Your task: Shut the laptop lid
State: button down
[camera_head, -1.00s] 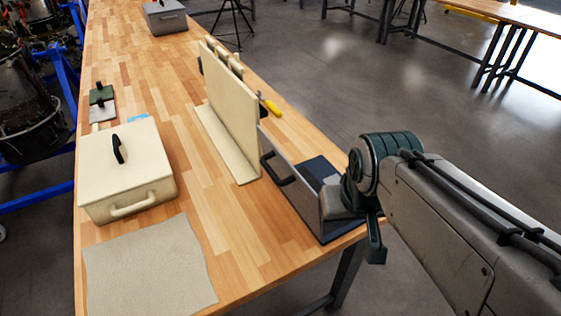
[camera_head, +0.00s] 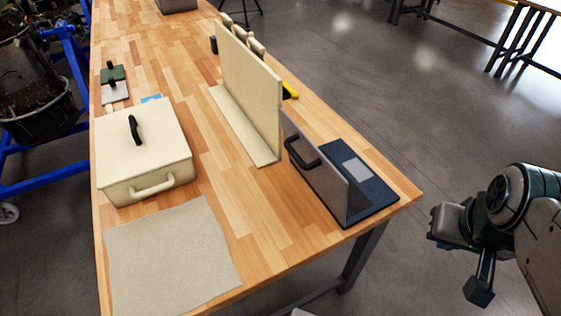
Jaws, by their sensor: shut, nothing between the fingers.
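The laptop stands open near the right front corner of the wooden table. Its grey lid (camera_head: 322,177) is roughly upright, with a black handle (camera_head: 301,152) on the face turned left. Its dark blue base (camera_head: 377,191) lies flat to the right of the lid, with a lighter grey pad on it. My gripper (camera_head: 442,226) is off the table's right edge, to the right of the laptop and apart from it. It is shut and empty.
A cream upright panel (camera_head: 249,88) with a foot stands just behind the laptop. A cream box (camera_head: 144,150) with handles and a grey cloth (camera_head: 167,255) are on the left. Bare table (camera_head: 261,207) lies left of the lid; open floor lies right of the table.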

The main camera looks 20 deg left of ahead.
aim_at(327, 181)
jog(key=k, duration=0.45)
jog(key=u, duration=1.05)
jog(key=i, duration=0.5)
jog(key=u, duration=0.05)
